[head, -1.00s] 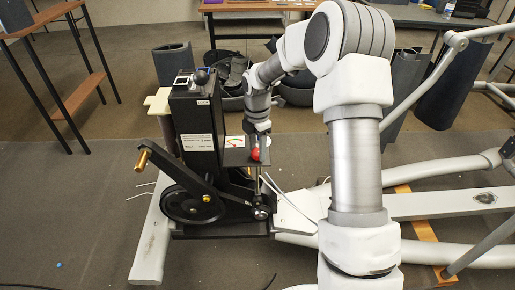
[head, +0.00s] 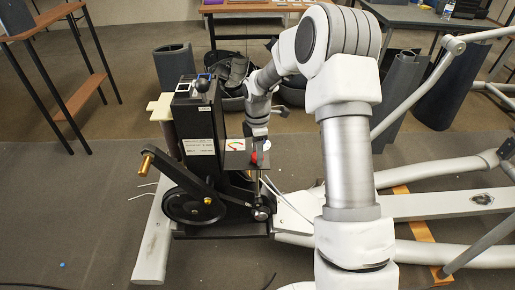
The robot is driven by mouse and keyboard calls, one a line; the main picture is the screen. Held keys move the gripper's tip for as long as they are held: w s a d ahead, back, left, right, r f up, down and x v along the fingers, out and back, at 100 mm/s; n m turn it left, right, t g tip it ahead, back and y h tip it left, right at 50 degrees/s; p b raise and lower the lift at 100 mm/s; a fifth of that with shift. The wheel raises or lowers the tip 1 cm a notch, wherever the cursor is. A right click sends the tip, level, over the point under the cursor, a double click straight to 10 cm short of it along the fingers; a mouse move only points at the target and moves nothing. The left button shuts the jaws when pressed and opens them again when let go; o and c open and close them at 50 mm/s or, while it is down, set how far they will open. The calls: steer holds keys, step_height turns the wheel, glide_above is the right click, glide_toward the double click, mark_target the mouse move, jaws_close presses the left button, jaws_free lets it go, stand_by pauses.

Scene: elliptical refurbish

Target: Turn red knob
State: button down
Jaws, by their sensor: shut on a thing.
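The red knob (head: 254,157) is a small red ball on top of a thin upright rod, beside the black machine (head: 200,150). My gripper (head: 256,146) points down at the knob from above and is shut on it. The fingers are small in this view and partly hidden behind the knob. A small plate with a coloured dial (head: 235,144) is just left of the knob. My white and grey arm comes down from the upper right.
A crank with a brass handle (head: 145,164) sticks out left of the machine. White frame tubes (head: 430,205) fill the right side. A wooden shelf (head: 62,75) stands at the left. Dark tubes and bins (head: 235,75) stand behind.

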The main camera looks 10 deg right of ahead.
steer(key=m+p, duration=0.2)
steer(key=m, duration=0.3)
steer(key=shift+r+m, duration=0.15)
steer(key=shift+m, duration=0.15)
steer(key=m+p, duration=0.1)
steer(key=m, duration=0.4)
steer(key=shift+p, duration=0.3)
steer(key=shift+c, duration=1.5)
jaws_free()
step_height(320, 180, up, 17)
steer(key=p, duration=0.4)
steer(key=shift+r, duration=0.1)
